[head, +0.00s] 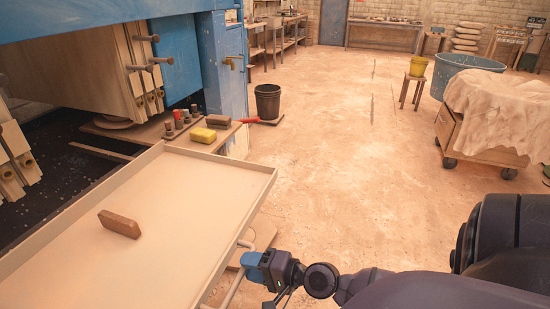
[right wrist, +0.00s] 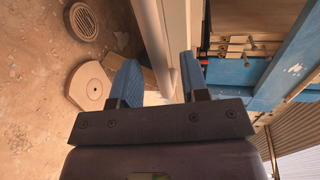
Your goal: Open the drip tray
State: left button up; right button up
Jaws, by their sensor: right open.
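The drip tray (head: 185,168) is a wide, shallow, pale beige tray with a low rim, beside and partly under the filter press at the left of the head view. A pale bar handle (head: 232,288) runs along its near right side. My right gripper (head: 256,266), with blue fingers, is at this handle. In the right wrist view the open fingers (right wrist: 158,82) stand either side of the pale handle bar (right wrist: 155,50); I cannot tell whether they touch it. A brown brick-like block (head: 120,223) lies in the tray. My left gripper is not in view.
The blue-framed press (head: 178,60) with pale plates stands at the left. A yellow sponge (head: 203,135) and small items sit on a ledge behind the tray. A dark bucket (head: 268,102) and a cloth-covered cart (head: 495,110) stand farther back. The middle floor is clear.

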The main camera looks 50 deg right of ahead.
pick_arm(q)
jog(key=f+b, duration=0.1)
jog(key=b, duration=0.1)
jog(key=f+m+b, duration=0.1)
jog(key=b, duration=0.1)
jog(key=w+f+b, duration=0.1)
jog(key=b, duration=0.2)
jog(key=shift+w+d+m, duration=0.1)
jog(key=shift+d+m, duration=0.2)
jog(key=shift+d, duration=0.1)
pick_arm(e)
jog(key=v, duration=0.9)
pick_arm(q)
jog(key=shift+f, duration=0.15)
pick_arm(e)
jog(key=shift+a, duration=0.1)
